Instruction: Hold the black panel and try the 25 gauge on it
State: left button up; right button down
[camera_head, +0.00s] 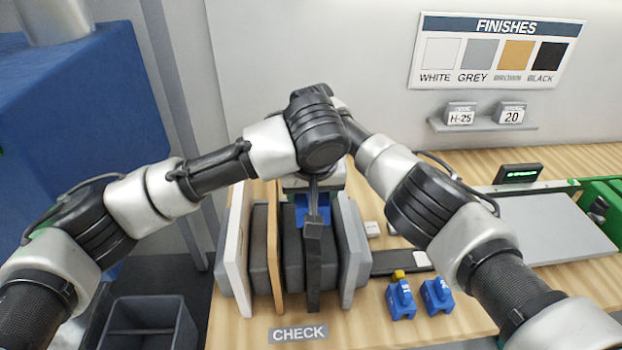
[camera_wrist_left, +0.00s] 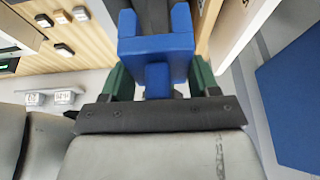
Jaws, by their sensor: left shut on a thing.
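The black panel (camera_head: 313,272) stands on edge in the rack on the bench, between dark rack blocks. My left gripper (camera_head: 312,190) is over its upper end, pointing down. In the left wrist view its green fingers (camera_wrist_left: 157,82) are shut on a blue gauge (camera_wrist_left: 150,52), which also shows in the head view (camera_head: 324,212). Two blue arms of the gauge lie either side of a dark strip that looks like the black panel; contact cannot be told. The gauge's number is not readable. My right arm runs behind my left wrist, and its gripper is hidden.
White (camera_head: 236,255), brown (camera_head: 274,245) and grey (camera_head: 354,255) panels stand in the same rack. Two more blue gauges (camera_head: 401,300) (camera_head: 437,297) stand on the bench to the right. A shelf (camera_head: 482,125) shows H-25 and 20. A grey bin (camera_head: 150,325) stands lower left.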

pick_arm(q)
jog(key=shift+f, duration=2.35)
jog(key=shift+f, duration=0.7)
jog(key=o, duration=1.1)
jog(key=shift+r, duration=4)
